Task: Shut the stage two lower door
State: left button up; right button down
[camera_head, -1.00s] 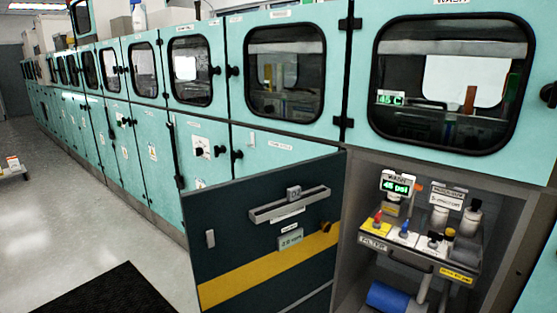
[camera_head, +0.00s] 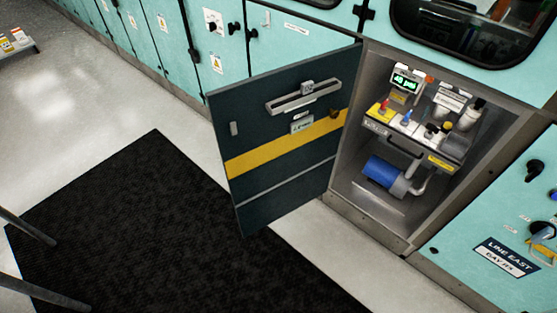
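The lower door (camera_head: 290,190) stands swung open, its dark inner face with a yellow stripe towards me. It is hinged on the left side of an open lower compartment (camera_head: 355,195). A grey handle bar (camera_head: 303,96) and small labels sit on the door's inner face. Inside the compartment are a lit green display (camera_head: 405,84), a tray of valves (camera_head: 395,122) and a blue cylinder (camera_head: 384,172). I cannot read a stage number on this door.
A black mat (camera_head: 150,230) covers the floor in front of the door. Teal cabinets line the wall; one at right carries a "LINE EAST" sign (camera_head: 506,258) and dark knobs. A low cart (camera_head: 16,42) stands at upper left.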

aim_at(274, 166)
jog(key=u, duration=1.55)
jog(key=i, duration=2.25)
jog(key=z, duration=0.75)
jog(key=i, duration=0.5)
jog(key=z, duration=3.2)
